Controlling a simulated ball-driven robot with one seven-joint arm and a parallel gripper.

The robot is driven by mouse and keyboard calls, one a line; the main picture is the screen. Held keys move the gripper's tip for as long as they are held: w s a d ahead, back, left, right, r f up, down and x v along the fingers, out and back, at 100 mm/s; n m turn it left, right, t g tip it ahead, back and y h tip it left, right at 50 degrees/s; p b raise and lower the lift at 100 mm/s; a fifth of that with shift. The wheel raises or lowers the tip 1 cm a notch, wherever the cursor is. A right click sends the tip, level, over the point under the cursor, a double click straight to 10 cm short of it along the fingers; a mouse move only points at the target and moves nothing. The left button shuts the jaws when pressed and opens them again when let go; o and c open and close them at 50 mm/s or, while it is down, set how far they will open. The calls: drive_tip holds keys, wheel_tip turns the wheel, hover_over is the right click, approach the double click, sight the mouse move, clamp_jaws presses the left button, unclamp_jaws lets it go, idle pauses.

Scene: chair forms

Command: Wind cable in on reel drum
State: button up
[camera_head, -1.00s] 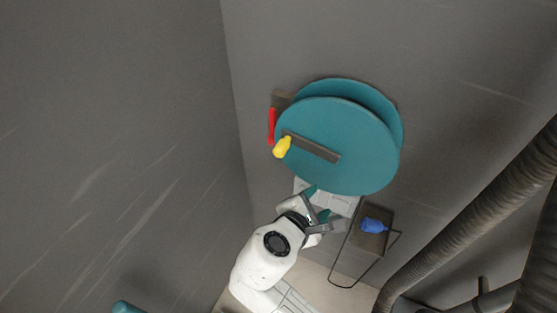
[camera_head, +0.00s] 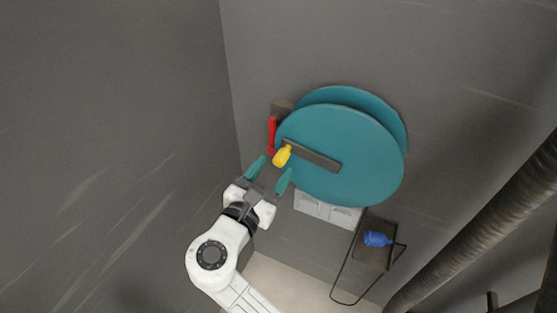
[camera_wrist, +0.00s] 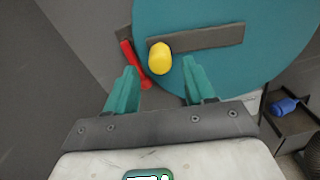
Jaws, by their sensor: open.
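A teal reel drum (camera_head: 350,150) with two round flanges is mounted by the grey wall. A dark crank arm (camera_head: 315,156) lies across its front flange, with a yellow handle knob (camera_head: 282,156) at its left end. My gripper (camera_head: 270,170) is open and empty, its teal fingers just below the knob in the head view. In the wrist view the gripper (camera_wrist: 158,82) points at the reel (camera_wrist: 230,75), and the yellow knob (camera_wrist: 160,58) shows just beyond the fingertips, roughly midway between them. No cable can be made out.
A red lever (camera_head: 271,135) sits close left of the knob, near the left finger; it also shows in the wrist view (camera_wrist: 134,64). A blue object (camera_head: 377,238) rests on a dark stand at lower right.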

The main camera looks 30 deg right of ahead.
sight(277, 165)
drive_tip(key=shift+x, duration=1.8)
drive_tip(key=shift+c, duration=0.4)
clamp_jaws()
